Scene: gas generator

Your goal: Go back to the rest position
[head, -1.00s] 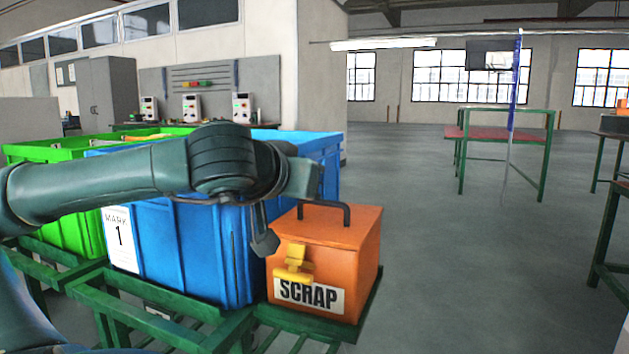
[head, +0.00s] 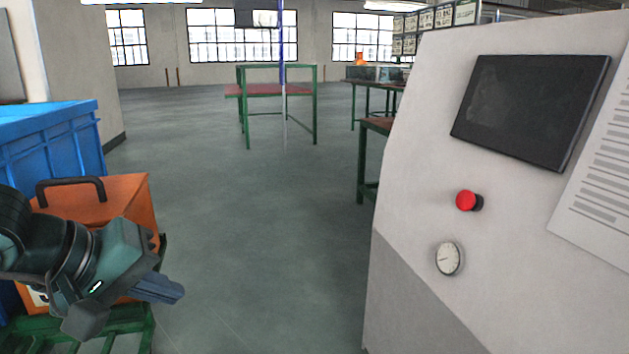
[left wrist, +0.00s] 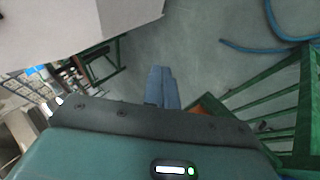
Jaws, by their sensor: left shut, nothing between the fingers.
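My left gripper (head: 160,288) is at the lower left of the head view, in front of the orange scrap box (head: 90,205) and hiding part of it. Its fingers are together and empty, pointing right over the floor. In the left wrist view the shut fingers (left wrist: 162,88) show in the middle against the grey floor. My right gripper is in neither view.
A blue crate (head: 50,140) stands behind the scrap box, on a green rack (head: 125,320). A white machine panel (head: 420,190) with a screen, red button and gauge fills the right. Open floor (head: 255,210) lies between, with green-framed tables (head: 275,90) farther back.

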